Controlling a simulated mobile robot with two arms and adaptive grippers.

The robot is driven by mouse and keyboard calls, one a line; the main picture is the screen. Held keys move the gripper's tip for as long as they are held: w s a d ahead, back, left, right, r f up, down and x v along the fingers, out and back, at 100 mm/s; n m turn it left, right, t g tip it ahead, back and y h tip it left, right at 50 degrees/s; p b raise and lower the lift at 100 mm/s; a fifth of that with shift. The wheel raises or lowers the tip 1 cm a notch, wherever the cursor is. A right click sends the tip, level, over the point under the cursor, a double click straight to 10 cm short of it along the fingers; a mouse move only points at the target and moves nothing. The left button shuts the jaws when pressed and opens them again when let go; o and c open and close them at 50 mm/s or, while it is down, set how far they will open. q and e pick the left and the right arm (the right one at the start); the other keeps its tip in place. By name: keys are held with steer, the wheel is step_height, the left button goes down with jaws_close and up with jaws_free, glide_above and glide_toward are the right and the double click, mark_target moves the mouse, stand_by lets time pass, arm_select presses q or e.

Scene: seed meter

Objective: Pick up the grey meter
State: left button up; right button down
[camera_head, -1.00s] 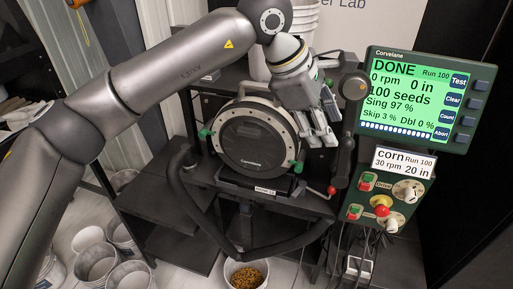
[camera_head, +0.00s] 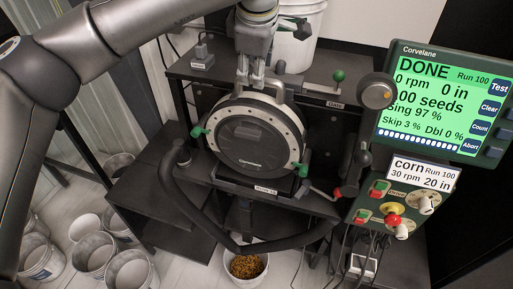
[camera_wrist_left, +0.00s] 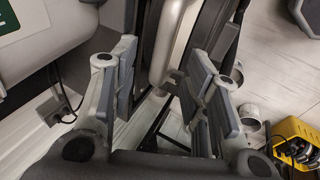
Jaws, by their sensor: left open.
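The grey meter (camera_head: 250,144), round with a dark cover and a pale, bolted rim, stands upright on the stand's front shelf. Green knobs show at its left and lower right. A pale handle arches over its top. My left gripper (camera_head: 251,82) points down at the top of the meter, open, with its fingertips close to the handle. In the left wrist view a pale bar (camera_wrist_left: 163,50), seemingly the handle, lies between the open fingers (camera_wrist_left: 160,85). Whether they touch it I cannot tell. My right gripper is out of view.
A black hose (camera_head: 190,205) curves in front of the stand. A bucket of corn (camera_head: 246,268) sits below. The control box screen (camera_head: 435,103) reads DONE. A red-knobbed crank (camera_head: 337,192) is right of the meter. White buckets (camera_head: 93,255) stand at lower left.

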arm_select(q)
steer(key=p+x, duration=0.2)
steer(key=x, duration=0.2)
steer(key=shift+f+p, duration=0.15)
steer(key=shift+p, duration=0.2)
steer(key=shift+f, duration=0.25)
steer(key=shift+w+f, duration=0.15)
steer(key=c, duration=0.5)
jaws_close()
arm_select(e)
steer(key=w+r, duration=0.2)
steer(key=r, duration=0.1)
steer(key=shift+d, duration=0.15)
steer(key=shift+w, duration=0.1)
